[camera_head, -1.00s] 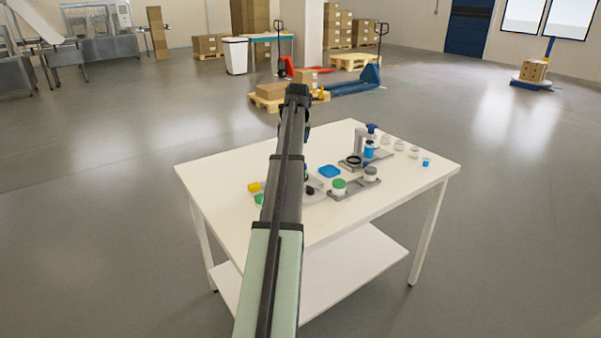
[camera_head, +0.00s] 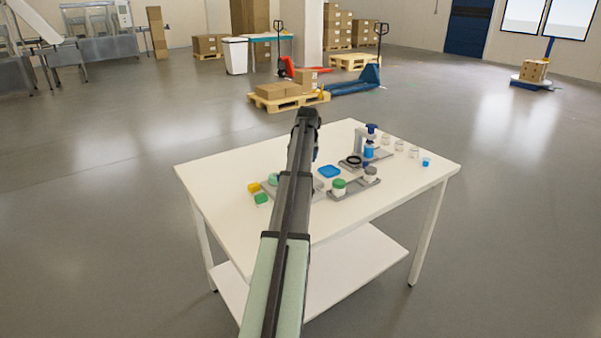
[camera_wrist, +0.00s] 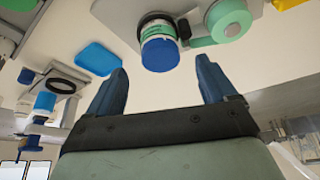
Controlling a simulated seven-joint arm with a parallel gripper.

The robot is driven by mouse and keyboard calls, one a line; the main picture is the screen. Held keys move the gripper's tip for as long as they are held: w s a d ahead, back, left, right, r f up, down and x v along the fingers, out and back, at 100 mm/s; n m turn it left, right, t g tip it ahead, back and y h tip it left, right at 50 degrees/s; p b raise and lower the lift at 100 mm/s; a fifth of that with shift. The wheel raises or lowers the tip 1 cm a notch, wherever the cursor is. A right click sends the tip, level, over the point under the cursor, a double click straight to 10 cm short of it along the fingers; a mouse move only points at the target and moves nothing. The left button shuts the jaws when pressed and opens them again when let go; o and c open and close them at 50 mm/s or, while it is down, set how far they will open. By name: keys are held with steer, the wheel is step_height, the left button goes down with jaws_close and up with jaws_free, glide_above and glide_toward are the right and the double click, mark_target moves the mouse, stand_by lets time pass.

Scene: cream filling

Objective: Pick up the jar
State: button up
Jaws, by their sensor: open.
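Other jars show in the head view: a green-lidded jar (camera_head: 338,188) and a grey-lidded jar (camera_head: 370,174) on a grey tray, and several clear jars (camera_head: 399,145) at the right. Which jar is meant I cannot tell.
The white table (camera_head: 225,175) also holds a blue square (camera_head: 328,171), a pump stand (camera_head: 360,147), a small blue cup (camera_head: 426,161), and yellow (camera_head: 254,187) and green (camera_head: 261,199) pieces at the left. The near right tabletop is clear.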

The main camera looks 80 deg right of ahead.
steer(key=shift+x, duration=2.6)
steer(key=shift+w, duration=0.1)
steer(key=shift+c, duration=0.2)
steer(key=shift+r, duration=0.1)
steer(key=c, duration=1.1)
steer(key=shift+c, duration=0.2)
steer(key=shift+d+r, duration=0.1)
